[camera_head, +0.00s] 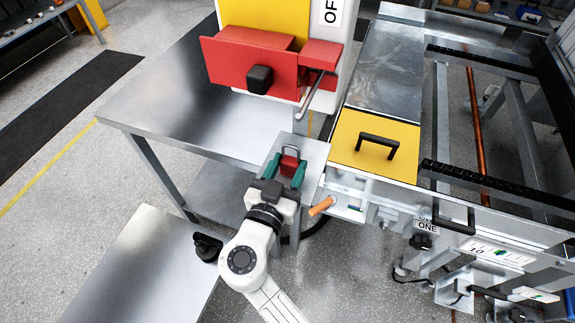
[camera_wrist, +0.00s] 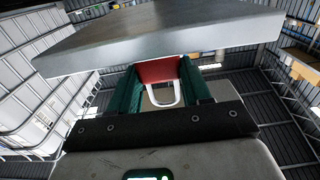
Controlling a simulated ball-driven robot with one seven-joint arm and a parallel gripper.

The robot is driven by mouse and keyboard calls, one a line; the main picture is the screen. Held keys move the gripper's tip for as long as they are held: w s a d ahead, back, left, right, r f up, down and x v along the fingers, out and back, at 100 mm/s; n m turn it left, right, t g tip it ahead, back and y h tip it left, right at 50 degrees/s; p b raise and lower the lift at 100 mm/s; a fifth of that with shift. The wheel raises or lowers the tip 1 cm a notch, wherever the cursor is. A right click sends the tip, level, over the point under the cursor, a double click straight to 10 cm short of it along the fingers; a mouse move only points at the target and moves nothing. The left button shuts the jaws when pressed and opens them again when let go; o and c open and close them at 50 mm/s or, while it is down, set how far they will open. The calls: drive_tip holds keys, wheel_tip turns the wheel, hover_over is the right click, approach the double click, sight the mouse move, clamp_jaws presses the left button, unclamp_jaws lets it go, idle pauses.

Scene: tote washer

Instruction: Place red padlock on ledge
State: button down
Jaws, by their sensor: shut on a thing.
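The red padlock (camera_head: 290,164), with a pale metal shackle, is held between the teal fingers of my gripper (camera_head: 286,168). The small grey metal ledge (camera_head: 316,154) lies around and behind the padlock in the head view. In the wrist view the padlock's red body (camera_wrist: 158,71) and shackle show between the fingers of my gripper (camera_wrist: 168,88), close to the broad face of the ledge (camera_wrist: 160,38). My gripper is shut on the padlock. I cannot tell whether the padlock touches the ledge.
A red switch box (camera_head: 250,62) with a black knob and a lever stands behind the ledge. A yellow panel (camera_head: 350,140) with a black handle is close at right, an orange handle (camera_head: 321,207) just below it. A steel table (camera_head: 180,100) stands at left.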

drive_tip(key=shift+f+b, duration=0.15)
drive_tip(key=shift+b, duration=0.2)
drive_tip(key=c, duration=0.5)
unclamp_jaws()
drive_tip(key=shift+r+p, duration=0.2)
drive_tip(key=shift+p, duration=0.1)
drive_tip(key=b+v, duration=0.2)
drive_tip(key=v, duration=1)
drive_tip(key=shift+b, duration=0.4)
drive_tip(key=shift+s+f, duration=0.1)
